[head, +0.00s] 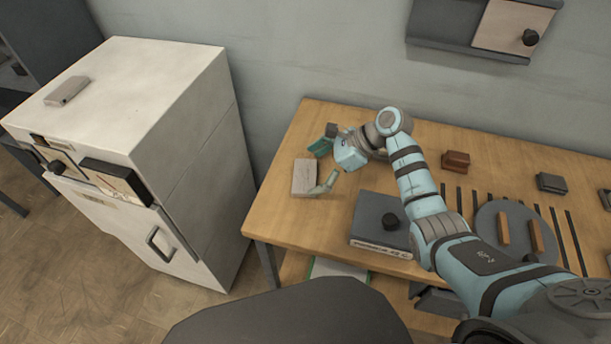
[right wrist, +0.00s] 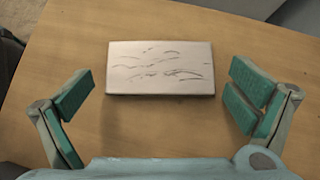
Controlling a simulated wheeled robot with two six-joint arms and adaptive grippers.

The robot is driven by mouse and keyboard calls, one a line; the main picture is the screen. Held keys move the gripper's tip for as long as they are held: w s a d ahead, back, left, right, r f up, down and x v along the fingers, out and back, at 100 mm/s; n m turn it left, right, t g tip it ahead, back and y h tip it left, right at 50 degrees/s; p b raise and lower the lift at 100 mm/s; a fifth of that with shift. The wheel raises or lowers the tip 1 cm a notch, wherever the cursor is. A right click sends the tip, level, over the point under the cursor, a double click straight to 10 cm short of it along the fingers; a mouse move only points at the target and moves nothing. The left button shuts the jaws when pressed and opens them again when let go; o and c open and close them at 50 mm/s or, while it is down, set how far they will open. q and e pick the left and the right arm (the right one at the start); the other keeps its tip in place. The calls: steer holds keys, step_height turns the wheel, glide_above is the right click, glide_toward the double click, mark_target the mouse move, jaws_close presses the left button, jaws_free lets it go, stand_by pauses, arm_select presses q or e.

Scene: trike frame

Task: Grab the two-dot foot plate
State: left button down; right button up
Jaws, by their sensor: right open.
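A pale, pinkish-grey rectangular plate (head: 304,177) lies flat on the left end of the wooden table. In the right wrist view its top face (right wrist: 160,68) carries thin dark scribbled lines; I cannot make out any dots on it, so I cannot tell whether it is the two-dot foot plate. My right gripper (head: 323,165) is open, with its teal-padded fingers spread wide. In the right wrist view the plate lies ahead of and between the fingers (right wrist: 165,100), touching neither. My left gripper is not in view.
A dark box with a black knob (head: 380,222) stands right of the plate. Slots and a round grey disc (head: 515,230) with wooden bars lie farther right, near a brown block (head: 455,161). A white cabinet (head: 150,110) at left carries a small grey block (head: 67,91).

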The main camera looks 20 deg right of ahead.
steer(key=shift+w+a+f, duration=0.2)
steer(key=shift+a+f, duration=0.2)
steer(key=shift+a, duration=0.05)
steer(key=shift+d, duration=0.1)
steer(key=c, duration=1.2)
steer(key=shift+r, duration=0.15)
steer(key=shift+c, duration=0.2)
